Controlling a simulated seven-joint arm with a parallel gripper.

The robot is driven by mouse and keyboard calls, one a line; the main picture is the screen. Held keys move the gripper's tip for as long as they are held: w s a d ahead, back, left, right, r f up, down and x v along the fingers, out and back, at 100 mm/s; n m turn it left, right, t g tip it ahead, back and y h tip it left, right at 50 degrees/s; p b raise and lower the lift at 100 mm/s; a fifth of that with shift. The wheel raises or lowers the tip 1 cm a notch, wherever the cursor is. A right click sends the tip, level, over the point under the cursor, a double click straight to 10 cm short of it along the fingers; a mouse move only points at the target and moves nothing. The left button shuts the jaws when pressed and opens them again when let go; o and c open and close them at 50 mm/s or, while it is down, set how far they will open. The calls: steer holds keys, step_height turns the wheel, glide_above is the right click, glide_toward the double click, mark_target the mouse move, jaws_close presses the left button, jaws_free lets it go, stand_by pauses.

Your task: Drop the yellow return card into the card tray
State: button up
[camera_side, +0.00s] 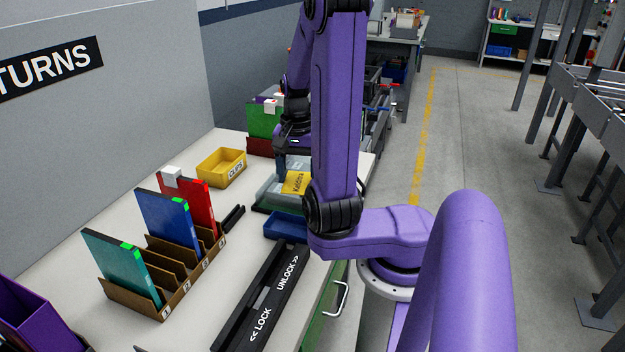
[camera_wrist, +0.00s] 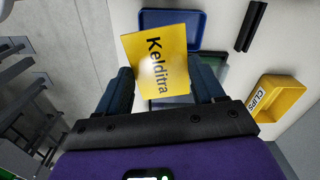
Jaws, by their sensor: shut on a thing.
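The yellow return card (camera_wrist: 158,62), printed "Kelditra", is held between the two fingers of my gripper (camera_wrist: 162,82) in the wrist view. In the side view the card (camera_side: 295,182) hangs below my gripper (camera_side: 291,165), over a grey, green-edged container (camera_side: 268,197). A shallow blue tray (camera_side: 285,229), which looks like the card tray, lies on the bench nearer the camera. The tray (camera_wrist: 180,17) also shows beyond the card in the wrist view, partly covered by it. My arm hides part of the tray's surroundings in the side view.
A yellow CLIPS bin (camera_side: 222,168) stands to the left. A brown slotted rack (camera_side: 165,280) holds teal, blue and red folders. A black LOCK/UNLOCK slider (camera_side: 265,300) lies near the bench edge. A green box (camera_side: 262,122) stands behind.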

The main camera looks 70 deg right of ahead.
steer(key=shift+w+d+f, duration=0.1)
steer(key=shift+w+d, duration=0.15)
steer(key=shift+w, duration=0.3)
steer(key=shift+w+d+f, duration=0.1)
steer(key=shift+w+d, duration=0.15)
steer(key=shift+w, duration=0.25)
steer(key=shift+f, duration=3)
steer(key=o, duration=1.2)
step_height(320, 180, up, 17)
glide_above(291, 177)
steer(key=shift+r, duration=0.2)
